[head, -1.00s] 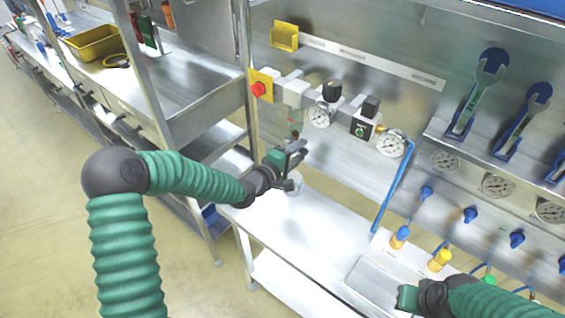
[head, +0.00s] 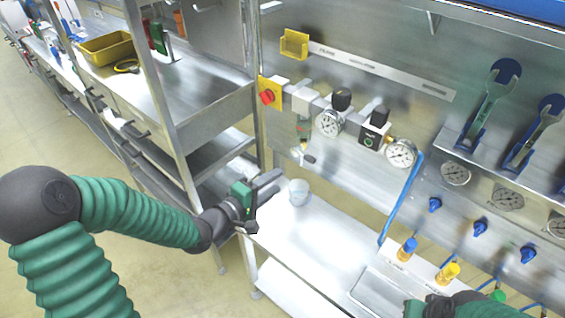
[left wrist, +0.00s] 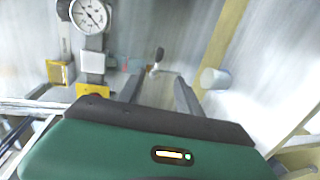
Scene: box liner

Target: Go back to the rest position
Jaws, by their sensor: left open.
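My left gripper (head: 268,187) is open and empty in the head view, above the left part of the metal bench (head: 315,232). In the left wrist view its two fingers (left wrist: 157,92) stand apart with nothing between them. A small pale cup (head: 299,192) stands on the bench to the right of the gripper; it also shows in the left wrist view (left wrist: 215,79). My right gripper is low at the right of the head view, seen only in part, and its fingers cannot be made out.
A pipe with gauges (head: 329,122) and a red knob (head: 267,97) runs along the back wall. A metal shelf unit (head: 205,110) stands close to my left arm. A yellow bin (head: 107,47) is on the far bench. Wrenches (head: 490,105) hang at right. Open floor lies at lower left.

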